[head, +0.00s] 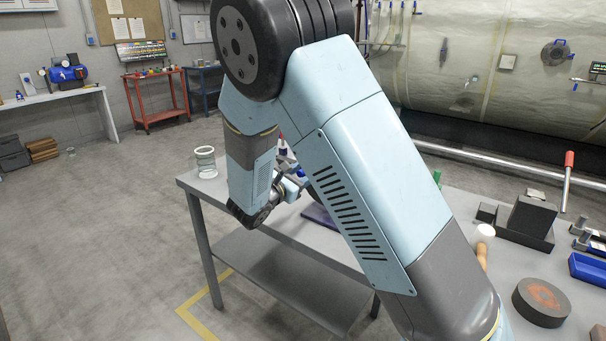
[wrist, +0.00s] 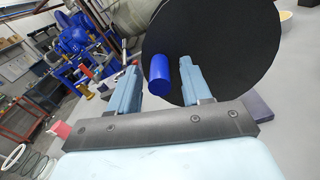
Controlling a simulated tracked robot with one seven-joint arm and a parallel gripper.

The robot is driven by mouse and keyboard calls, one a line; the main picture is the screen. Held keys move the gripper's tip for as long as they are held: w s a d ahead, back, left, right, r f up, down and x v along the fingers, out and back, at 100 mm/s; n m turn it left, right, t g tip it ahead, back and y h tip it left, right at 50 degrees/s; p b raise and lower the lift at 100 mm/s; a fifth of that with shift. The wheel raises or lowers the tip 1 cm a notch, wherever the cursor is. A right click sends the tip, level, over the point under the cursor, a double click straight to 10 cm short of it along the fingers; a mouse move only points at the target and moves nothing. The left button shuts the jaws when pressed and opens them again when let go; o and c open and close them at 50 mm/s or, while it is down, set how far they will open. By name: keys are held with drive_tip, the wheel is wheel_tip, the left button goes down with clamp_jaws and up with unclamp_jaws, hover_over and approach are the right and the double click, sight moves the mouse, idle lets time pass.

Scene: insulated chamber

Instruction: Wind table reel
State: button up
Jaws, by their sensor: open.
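The table reel shows in the wrist view as a large black disc (wrist: 225,45) with a blue cylindrical handle (wrist: 160,75) standing out near its lower left edge. My gripper (wrist: 159,68) is open, and its two pale blue fingers appear on either side of the handle, with gaps on both sides. I cannot tell how deep the handle sits between the fingers. In the head view my arm hides most of the reel; a purple base (head: 319,215) shows on the table beside my gripper (head: 290,180).
The grey table (head: 440,290) carries a white ringed spool (head: 205,161) at its left corner. A dark block (head: 531,216), a round dark disc (head: 541,301) and a blue tray (head: 590,268) stand on the right. Open floor lies left of the table.

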drive_tip(key=shift+w+d, duration=0.2)
drive_tip(key=shift+w, duration=0.05)
drive_tip(key=shift+c, duration=0.2)
clamp_jaws()
idle(0.4)
